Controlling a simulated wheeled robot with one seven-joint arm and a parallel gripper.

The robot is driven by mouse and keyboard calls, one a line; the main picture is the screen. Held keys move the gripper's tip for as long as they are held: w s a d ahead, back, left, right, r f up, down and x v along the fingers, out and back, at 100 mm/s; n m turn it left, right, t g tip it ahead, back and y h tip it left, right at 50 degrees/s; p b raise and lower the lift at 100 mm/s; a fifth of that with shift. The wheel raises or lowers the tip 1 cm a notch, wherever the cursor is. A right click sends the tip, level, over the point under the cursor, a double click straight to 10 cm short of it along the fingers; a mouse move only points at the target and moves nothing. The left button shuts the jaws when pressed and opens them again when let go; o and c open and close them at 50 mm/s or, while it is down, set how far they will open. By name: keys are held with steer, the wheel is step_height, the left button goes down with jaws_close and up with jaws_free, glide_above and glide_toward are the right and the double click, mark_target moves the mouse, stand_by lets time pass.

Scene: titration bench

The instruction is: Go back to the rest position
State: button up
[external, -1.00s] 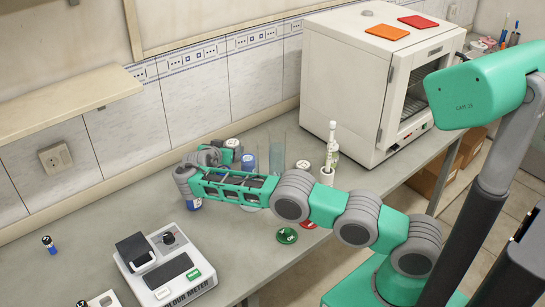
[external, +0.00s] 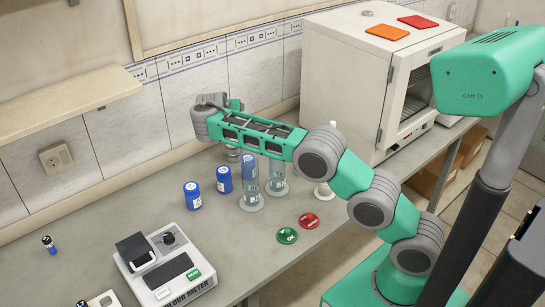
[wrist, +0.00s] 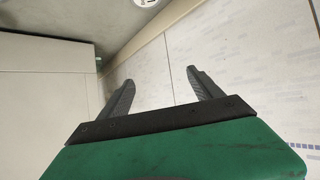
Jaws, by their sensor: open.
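My gripper shows in the wrist view (wrist: 163,86) with its two dark fingers spread apart and nothing between them. In the external view my arm is raised above the back of the bench (external: 110,190), with its wrist near the tiled wall. The fingertips are hidden there behind my own arm. Two blue jars with white lids, a left one (external: 193,197) and a right one (external: 224,180), stand on the bench below my forearm, apart from it.
Glass cylinders (external: 250,200) stand under my forearm, partly covered by it. A green disc (external: 287,236) and a red disc (external: 309,221) lie near the front edge. The colour meter (external: 190,286) stands at front left. A white oven (external: 345,75) stands at right.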

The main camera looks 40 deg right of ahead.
steer(key=s+d+r+n+y+b, duration=0.1)
steer(key=s+d+r+n+y, duration=0.15)
steer(key=s, duration=0.55)
steer(key=s+d+r+n+y+b, duration=0.1)
steer(key=s+d+r+n+y, duration=0.15)
steer(key=s, duration=0.45)
steer(key=s+f+n+g+y+p, duration=0.1)
steer(key=s+f, duration=0.3)
steer(key=s, duration=0.5)
steer(key=s+a+f+n+g+y+p, duration=0.1)
steer(key=s+f+g, duration=0.1)
steer(key=s, duration=0.6)
steer(key=s+f+n+g+y+p, duration=0.1)
steer(key=s+f, duration=0.4)
steer(key=s, duration=0.4)
steer(key=shift+s+a+f, duration=0.3)
steer(key=shift+s, duration=0.05)
